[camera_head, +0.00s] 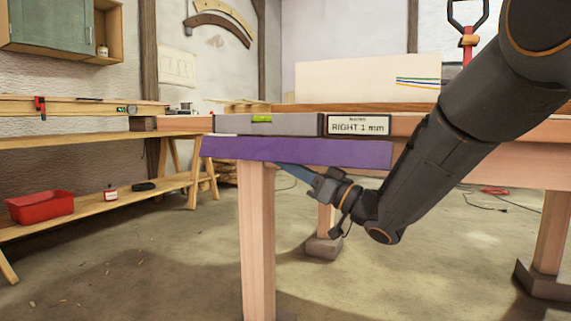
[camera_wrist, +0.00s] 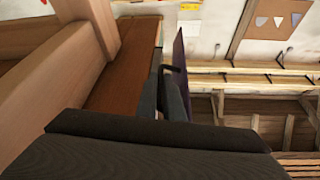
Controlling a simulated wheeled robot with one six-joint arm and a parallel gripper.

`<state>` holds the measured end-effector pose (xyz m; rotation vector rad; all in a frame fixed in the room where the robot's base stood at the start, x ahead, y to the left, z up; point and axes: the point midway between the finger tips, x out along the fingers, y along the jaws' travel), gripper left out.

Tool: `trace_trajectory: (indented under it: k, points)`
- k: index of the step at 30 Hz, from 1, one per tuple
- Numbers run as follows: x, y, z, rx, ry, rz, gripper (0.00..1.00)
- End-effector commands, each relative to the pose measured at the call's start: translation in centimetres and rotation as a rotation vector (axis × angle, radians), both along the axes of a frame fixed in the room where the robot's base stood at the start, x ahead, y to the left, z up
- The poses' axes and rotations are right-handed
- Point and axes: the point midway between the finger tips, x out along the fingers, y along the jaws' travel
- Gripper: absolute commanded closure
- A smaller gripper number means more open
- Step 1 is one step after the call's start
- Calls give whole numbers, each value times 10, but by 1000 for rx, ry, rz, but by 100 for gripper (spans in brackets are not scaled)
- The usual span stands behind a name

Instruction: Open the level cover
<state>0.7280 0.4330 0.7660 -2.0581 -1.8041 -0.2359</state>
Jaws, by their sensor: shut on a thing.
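The purple cover (camera_head: 297,152) is a long flat panel along the front edge of the bench, just below a grey level (camera_head: 285,125). The level's green vial (camera_head: 261,118) is uncovered on top. A plate reading "RIGHT 1 mm" (camera_head: 359,125) sits at the level's right end. My gripper (camera_head: 280,167) reaches up from below right and is shut on the cover's lower edge. In the wrist view, the cover (camera_wrist: 179,47) shows edge-on as a thin purple strip at my gripper (camera_wrist: 166,78). The exact grip contact is partly hidden.
The bench leg (camera_head: 256,240) stands left of my gripper, and another leg stands behind it. A low side bench (camera_head: 100,215) at left holds a red bin (camera_head: 40,206). The floor in front is mostly clear.

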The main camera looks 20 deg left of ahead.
Motion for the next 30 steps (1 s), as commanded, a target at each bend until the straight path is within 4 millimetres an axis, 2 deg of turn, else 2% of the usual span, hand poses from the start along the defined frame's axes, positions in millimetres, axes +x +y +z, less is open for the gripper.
trace_trajectory:
  k: [11, 30]
  points:
    - [-7, 0, 3, 6, 101, -1, 100]
    - [-30, 2, 9, 39, 509, -2, 100]
